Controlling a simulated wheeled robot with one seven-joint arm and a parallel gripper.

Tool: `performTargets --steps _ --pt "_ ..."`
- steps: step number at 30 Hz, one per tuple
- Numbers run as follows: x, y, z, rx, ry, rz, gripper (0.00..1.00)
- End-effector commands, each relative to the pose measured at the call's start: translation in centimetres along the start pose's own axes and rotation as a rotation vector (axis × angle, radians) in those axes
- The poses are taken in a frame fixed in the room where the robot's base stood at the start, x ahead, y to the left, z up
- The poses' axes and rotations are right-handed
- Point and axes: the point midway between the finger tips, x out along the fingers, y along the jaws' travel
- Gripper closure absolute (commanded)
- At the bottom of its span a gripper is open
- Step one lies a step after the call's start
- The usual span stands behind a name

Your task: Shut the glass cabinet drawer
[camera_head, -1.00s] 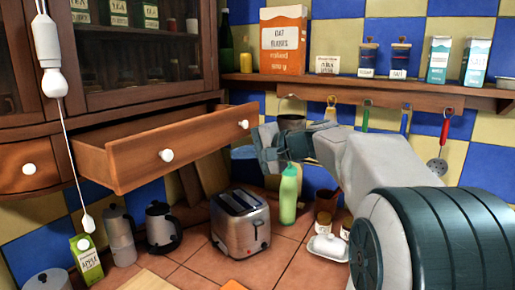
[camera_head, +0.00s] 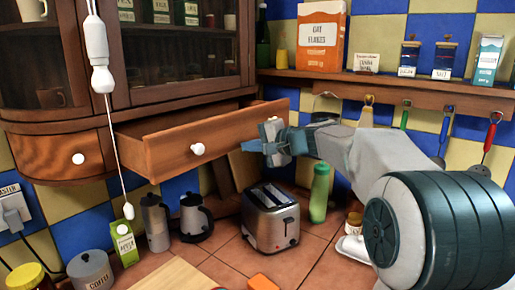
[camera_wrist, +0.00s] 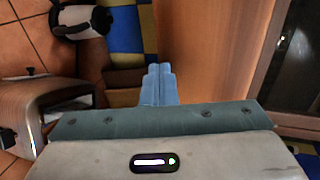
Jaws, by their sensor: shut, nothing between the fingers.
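The glass cabinet (camera_head: 180,60) hangs at the upper left, with its wooden drawer (camera_head: 225,141) pulled out beneath the glass doors. The drawer front has a white knob (camera_head: 197,149) near its middle. My gripper (camera_head: 262,147) is in front of the right part of the drawer front, with its fingers together and nothing held. In the wrist view the shut fingers (camera_wrist: 157,84) point toward the wooden drawer front (camera_wrist: 205,50), which runs along their right. I cannot tell whether the fingertips touch the drawer.
A steel toaster (camera_head: 270,218) and a green bottle (camera_head: 319,192) stand on the tiled counter below. A coffee pot (camera_head: 194,218) and a juice carton (camera_head: 124,243) are to the left. A shelf (camera_head: 400,91) with hanging utensils is at the right. A white cord with a pull (camera_head: 101,78) hangs in front of the cabinet.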

Motion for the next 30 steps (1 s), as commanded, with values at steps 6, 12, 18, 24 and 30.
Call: performTargets --steps 6,12,18,24,30 --pt "6.0 -2.0 0.1 0.002 -0.005 -0.001 1.0" --pt "9.3 -3.1 0.1 0.002 -0.002 -0.001 1.0" --pt "10.2 -3.2 0.1 0.001 -0.001 -0.001 1.0" --pt "10.1 -3.2 0.1 0.001 0.0 -0.002 1.0" --pt "9.8 -3.0 0.0 0.0 0.0 -0.002 1.0"
